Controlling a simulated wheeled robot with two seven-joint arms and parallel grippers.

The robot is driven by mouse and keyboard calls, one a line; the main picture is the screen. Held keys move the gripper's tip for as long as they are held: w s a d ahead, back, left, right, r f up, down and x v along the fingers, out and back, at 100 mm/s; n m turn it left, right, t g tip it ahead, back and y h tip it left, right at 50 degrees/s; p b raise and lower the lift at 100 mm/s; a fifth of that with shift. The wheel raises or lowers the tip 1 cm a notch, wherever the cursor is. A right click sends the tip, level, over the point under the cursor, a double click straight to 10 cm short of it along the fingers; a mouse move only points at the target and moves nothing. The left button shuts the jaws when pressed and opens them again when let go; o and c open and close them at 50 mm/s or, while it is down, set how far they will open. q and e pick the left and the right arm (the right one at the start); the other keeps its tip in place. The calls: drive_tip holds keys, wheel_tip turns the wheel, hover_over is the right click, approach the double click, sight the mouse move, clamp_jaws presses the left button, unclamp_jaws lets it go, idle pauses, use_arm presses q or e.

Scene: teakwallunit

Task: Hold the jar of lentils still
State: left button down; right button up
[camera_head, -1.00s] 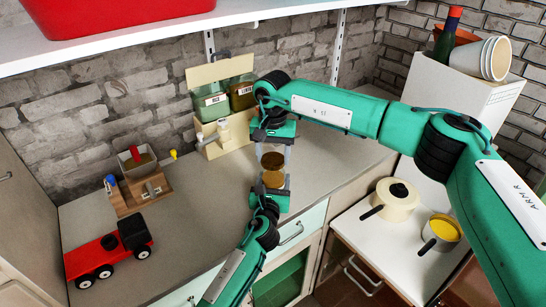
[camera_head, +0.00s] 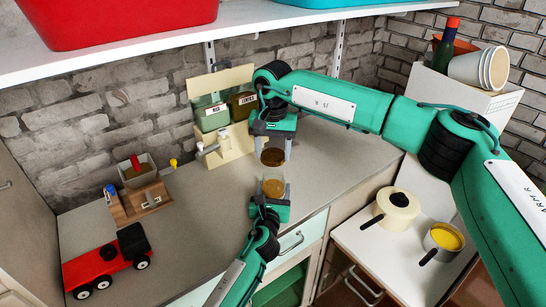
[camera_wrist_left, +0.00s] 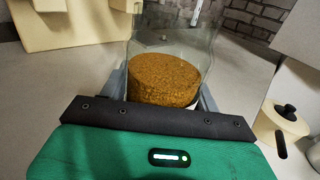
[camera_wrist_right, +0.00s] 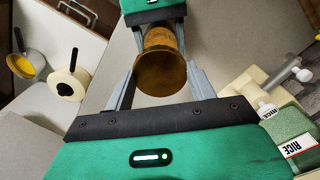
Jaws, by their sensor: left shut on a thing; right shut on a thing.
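The jar of lentils (camera_head: 273,188) is clear glass with orange-brown contents and stands over the counter in the head view. My left gripper (camera_head: 272,196) is shut around its sides. In the left wrist view the jar (camera_wrist_left: 165,80) sits between both fingers, and its top runs out of the picture. My right gripper (camera_head: 272,152) is above the jar, shut on a brown round lid (camera_head: 272,157). The lid (camera_wrist_right: 160,73) also shows between the fingers in the right wrist view, covering much of the jar. In the head view the lid appears apart from the contents; whether it touches the rim is unclear.
A cream rack with green rice and lentils boxes (camera_head: 214,115) stands behind, left of the grippers. A red toy truck (camera_head: 105,262) and a wooden toy (camera_head: 140,198) are at left. A lidded pot (camera_head: 397,208) and a yellow-filled pan (camera_head: 443,240) are at right.

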use_arm(q)
drive_tip(key=shift+c, duration=1.3)
unclamp_jaws()
drive_tip(key=shift+f, duration=0.15)
drive_tip(key=shift+s, duration=0.1)
drive_tip(key=s, duration=0.3)
drive_tip(key=s+a, duration=0.1)
drive_tip(key=s, duration=0.3)
drive_tip(key=s+b, duration=0.1)
drive_tip(key=s, duration=0.3)
drive_tip(key=shift+s+a, duration=0.25)
drive_tip(key=shift+a, duration=0.15)
drive_tip(key=shift+s, duration=0.15)
